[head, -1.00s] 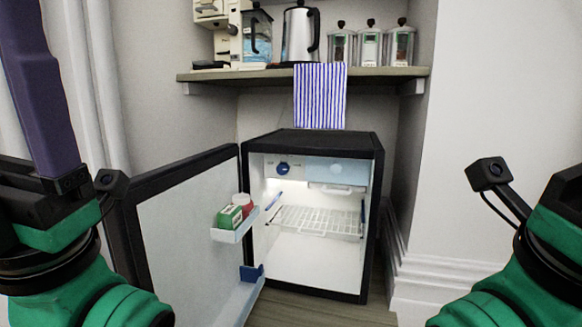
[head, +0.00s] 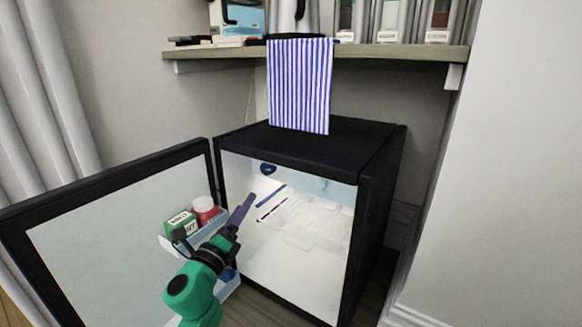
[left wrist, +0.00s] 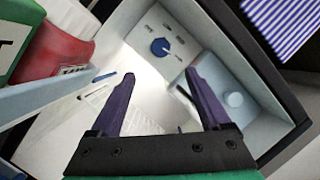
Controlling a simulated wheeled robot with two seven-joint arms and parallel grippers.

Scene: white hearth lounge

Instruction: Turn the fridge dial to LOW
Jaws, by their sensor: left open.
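The fridge dial (head: 268,169) is a small round blue knob at the upper left inside the open fridge (head: 300,155). In the left wrist view the dial (left wrist: 160,46) sits on a pale panel with small dark labels too small to read. My left gripper (head: 249,201) is at the fridge's opening, below and short of the dial. Its two purple fingers (left wrist: 158,80) are apart and empty, with the dial showing beyond and between them. No finger touches the dial. My right gripper is not in view.
The fridge door (head: 125,240) stands open at the left. Its shelf holds a green box (head: 181,224) and a red jar (head: 205,210), close beside my left arm. A wire rack (head: 300,218) is inside. A striped towel (head: 299,85) hangs from the wooden shelf (head: 390,53) above.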

